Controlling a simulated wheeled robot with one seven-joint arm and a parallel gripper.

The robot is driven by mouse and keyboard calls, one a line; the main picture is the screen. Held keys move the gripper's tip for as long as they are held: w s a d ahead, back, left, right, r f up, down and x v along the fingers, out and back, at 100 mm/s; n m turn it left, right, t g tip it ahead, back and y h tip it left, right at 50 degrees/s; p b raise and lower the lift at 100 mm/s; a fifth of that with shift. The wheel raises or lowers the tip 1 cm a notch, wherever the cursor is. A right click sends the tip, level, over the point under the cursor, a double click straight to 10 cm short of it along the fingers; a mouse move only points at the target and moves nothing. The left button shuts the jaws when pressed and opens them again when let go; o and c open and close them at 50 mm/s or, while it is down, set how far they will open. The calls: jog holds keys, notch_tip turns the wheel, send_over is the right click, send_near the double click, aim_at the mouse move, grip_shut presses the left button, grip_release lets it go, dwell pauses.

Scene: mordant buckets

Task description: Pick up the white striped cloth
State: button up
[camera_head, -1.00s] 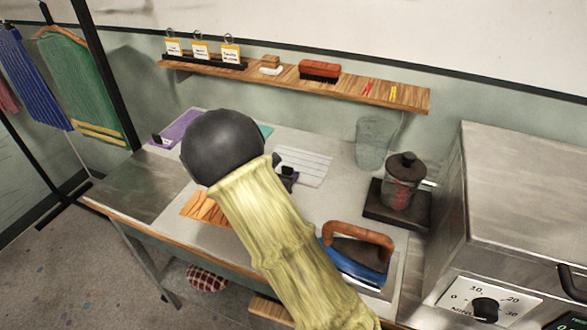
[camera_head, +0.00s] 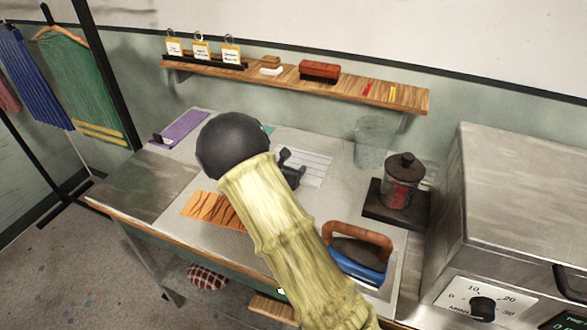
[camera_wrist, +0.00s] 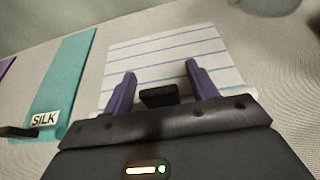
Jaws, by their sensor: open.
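The white striped cloth (camera_wrist: 160,58) lies flat on the table, white with thin blue lines. In the head view the cloth (camera_head: 314,167) shows right of my gripper, partly covered by it. My gripper (camera_wrist: 160,78) is open, its two fingers apart and pointing toward the cloth in the wrist view. In the head view the gripper (camera_head: 293,165) is at the cloth's left edge, mostly hidden by my arm.
A teal cloth (camera_wrist: 62,80) with a SILK label lies left of the striped one. A purple cloth (camera_head: 182,129) and an orange patterned cloth (camera_head: 205,207) lie on the table (camera_head: 150,200). A blue iron (camera_head: 355,262), a lidded jar (camera_head: 403,180) and a clear beaker (camera_head: 372,145) stand to the right.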

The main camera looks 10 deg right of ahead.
jog(key=c, duration=1.1)
jog(key=shift+o, duration=0.2)
notch_tip(320, 180, up, 18)
jog(key=p, duration=0.1)
